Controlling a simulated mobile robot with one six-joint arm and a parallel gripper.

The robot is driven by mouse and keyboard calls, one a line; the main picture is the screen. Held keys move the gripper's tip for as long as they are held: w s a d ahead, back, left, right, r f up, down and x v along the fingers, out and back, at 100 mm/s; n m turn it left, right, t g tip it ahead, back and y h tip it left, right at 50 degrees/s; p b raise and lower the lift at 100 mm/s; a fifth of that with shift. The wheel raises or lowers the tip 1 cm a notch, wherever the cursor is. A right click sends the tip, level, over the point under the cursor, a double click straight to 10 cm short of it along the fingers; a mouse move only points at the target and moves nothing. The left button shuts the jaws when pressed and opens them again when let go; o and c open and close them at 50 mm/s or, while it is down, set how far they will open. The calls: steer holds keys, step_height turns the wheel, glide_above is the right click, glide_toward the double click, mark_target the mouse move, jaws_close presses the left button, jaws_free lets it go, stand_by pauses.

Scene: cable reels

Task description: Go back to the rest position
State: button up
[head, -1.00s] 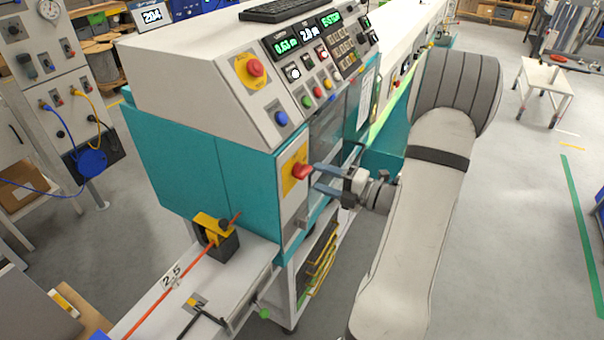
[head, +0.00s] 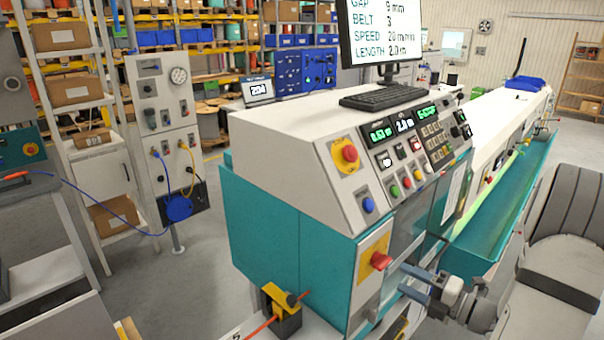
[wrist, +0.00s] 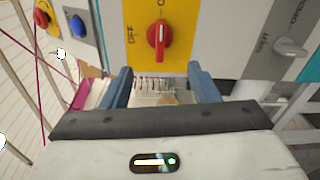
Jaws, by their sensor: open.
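My gripper (head: 414,282) is in front of the teal and white machine (head: 290,228), at the right of its near corner. Its two blue-grey fingers are apart with nothing between them. The red rotary switch (head: 381,260) on its yellow plate sits just left of the fingertips in the head view. In the wrist view the red switch (wrist: 158,40) is beyond and above the open fingers (wrist: 164,82), with its handle roughly upright and the word OFF to its left. The fingers look apart from the switch.
A sloped control panel with a red stop button (head: 349,153) and displays tops the machine. A keyboard (head: 384,97) and monitor (head: 380,35) stand on it. An orange cable runs through a yellow-black guide (head: 281,308) at the front.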

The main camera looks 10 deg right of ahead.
steer(key=s+a+n+g+b, duration=0.2)
steer(key=s+a+n+g, duration=0.3)
steer(key=a+n, duration=0.4)
steer(key=s+a+n+g+b, duration=0.25)
steer(key=a+n+g, duration=0.45)
steer(key=n, duration=0.4)
steer(key=s+n+t+h+b, duration=0.1)
steer(key=s+n+h, duration=0.3)
steer(key=n, duration=0.8)
steer(key=s+n+t+h+b, duration=0.1)
steer(key=s+n+h+b, duration=0.1)
steer(key=s+n+h, duration=0.2)
steer(key=n+h, duration=0.3)
steer(key=n, duration=0.5)
steer(key=shift+s+a+h+b, duration=0.15)
steer(key=shift+s+h+b, duration=0.15)
steer(key=shift+s, duration=0.1)
